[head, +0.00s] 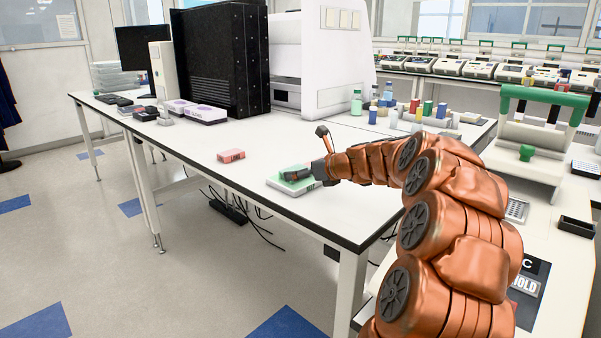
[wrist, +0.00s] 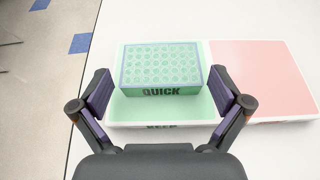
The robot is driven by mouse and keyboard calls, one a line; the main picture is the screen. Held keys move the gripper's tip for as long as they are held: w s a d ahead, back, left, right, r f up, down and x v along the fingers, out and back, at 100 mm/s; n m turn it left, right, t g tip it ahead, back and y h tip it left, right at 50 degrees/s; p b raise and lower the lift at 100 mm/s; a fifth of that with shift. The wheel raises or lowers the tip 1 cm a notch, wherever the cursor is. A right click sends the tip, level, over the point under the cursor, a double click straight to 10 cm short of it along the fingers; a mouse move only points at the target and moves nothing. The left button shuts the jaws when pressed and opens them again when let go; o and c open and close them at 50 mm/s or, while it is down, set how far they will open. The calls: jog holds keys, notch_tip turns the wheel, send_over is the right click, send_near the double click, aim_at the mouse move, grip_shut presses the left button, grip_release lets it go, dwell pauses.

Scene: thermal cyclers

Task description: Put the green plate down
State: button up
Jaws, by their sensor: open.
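The green plate (wrist: 161,68) has a grid of round wells and the word QUICK on its front side. It rests on a flat tray with a green surface and white rim (wrist: 170,123) on the white table. My gripper (wrist: 165,100) is open, with one finger to the left of the plate and one to the right, both apart from it. In the head view my gripper (head: 318,160) is over the green tray near the table's front edge, and it hides part of the plate.
A pink tray area (wrist: 262,75) adjoins the green one on the right. A small red plate (head: 231,156) lies further left on the table. A black tower (head: 222,62) and a white machine (head: 322,55) stand behind. Several bottles and tube racks stand at the back right.

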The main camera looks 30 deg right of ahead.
jog(key=p+v, duration=0.1)
jog(key=v, duration=1)
jog(key=shift+s, duration=0.15)
jog(key=a+f+n+g+y, duration=0.35)
jog(key=a+n, duration=0.35)
jog(key=a, duration=0.8)
jog(key=s+a+f+n+g, duration=0.3)
jog(key=s+a+f+n, duration=0.15)
jog(key=a, duration=0.35)
jog(key=s+a+f+n+g, duration=0.3)
jog(key=s+a+n, duration=0.3)
jog(key=a, duration=0.2)
jog(key=s+a+f+n+g+h, duration=0.1)
jog(key=s+a+f+n+g, duration=0.15)
jog(key=s+n, duration=0.35)
jog(key=s+a+f+n+g+h, duration=0.1)
jog(key=s+f+n+g+h, duration=0.2)
jog(key=s, duration=0.6)
jog(key=s+d+f+n+g+h, duration=0.1)
jog(key=s+d+f+n+h, duration=0.1)
jog(key=s+n, duration=0.5)
jog(key=s+d+f, duration=0.1)
jog(key=s, duration=0.2)
jog(key=shift+s+d+f, duration=0.15)
jog(key=shift+s+f, duration=0.05)
jog(key=shift+s, duration=0.05)
